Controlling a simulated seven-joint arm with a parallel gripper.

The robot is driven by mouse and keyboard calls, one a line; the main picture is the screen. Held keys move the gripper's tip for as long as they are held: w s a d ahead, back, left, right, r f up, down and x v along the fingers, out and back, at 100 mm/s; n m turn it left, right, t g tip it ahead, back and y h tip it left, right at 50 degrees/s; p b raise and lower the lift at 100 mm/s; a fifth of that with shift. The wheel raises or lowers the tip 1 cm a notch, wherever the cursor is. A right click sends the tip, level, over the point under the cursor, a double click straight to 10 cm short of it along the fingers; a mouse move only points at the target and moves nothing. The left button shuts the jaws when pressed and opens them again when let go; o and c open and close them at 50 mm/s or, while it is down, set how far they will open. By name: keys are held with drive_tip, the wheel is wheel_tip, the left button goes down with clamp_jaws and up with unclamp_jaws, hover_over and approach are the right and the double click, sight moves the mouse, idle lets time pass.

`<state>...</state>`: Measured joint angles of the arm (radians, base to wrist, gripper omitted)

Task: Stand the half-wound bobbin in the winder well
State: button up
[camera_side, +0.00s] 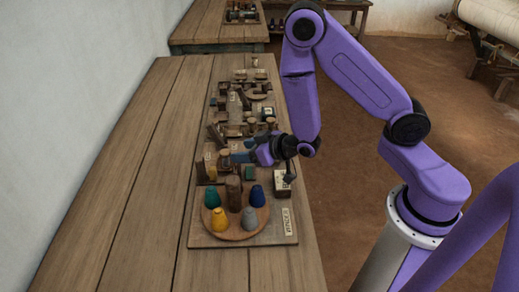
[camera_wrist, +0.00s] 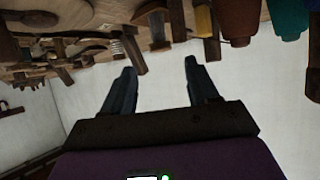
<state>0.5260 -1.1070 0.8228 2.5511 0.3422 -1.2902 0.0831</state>
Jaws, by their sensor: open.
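My gripper (camera_side: 229,155) is in the side view, low over the crowded work board (camera_side: 199,237) and pointing left. In the wrist view my gripper (camera_wrist: 160,66) has its two blue-grey fingers apart, with nothing between them. The wrist picture is tilted, with the board's objects along its top edge. Several small wooden and coloured pieces stand close around the gripper in the side view. I cannot tell which piece is the half-wound bobbin, nor pick out the winder well. The gripper and wrist hide part of the board's middle.
A round wooden tray (camera_side: 229,235) at the board's near end holds coloured cones, including a yellow one (camera_side: 219,220), around a dark post (camera_side: 234,192). The table's left side (camera_side: 120,200) is clear, beside a white wall.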

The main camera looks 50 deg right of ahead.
drive_tip(key=shift+v, duration=2.45)
drive_tip(key=shift+s, duration=0.1)
drive_tip(key=shift+a, duration=0.1)
drive_tip(key=s+a+r+n+g+y, duration=0.1)
drive_tip(key=s+a+r+n+g, duration=0.1)
drive_tip(key=s+a+r+g, duration=0.3)
drive_tip(key=s+a+r+n+g+y, duration=0.1)
drive_tip(key=s+a+n+g, duration=0.15)
drive_tip(key=s, duration=0.45)
drive_tip(key=s+d+r+n+g+h, duration=0.2)
drive_tip(key=s+d, duration=0.2)
drive_tip(key=s, duration=0.2)
drive_tip(key=s+d+r+n+g+h, duration=0.2)
drive_tip(key=s+d+r+n, duration=0.1)
drive_tip(key=s+d, duration=0.2)
drive_tip(key=shift+s+n, duration=0.35)
drive_tip(key=shift+s, duration=0.25)
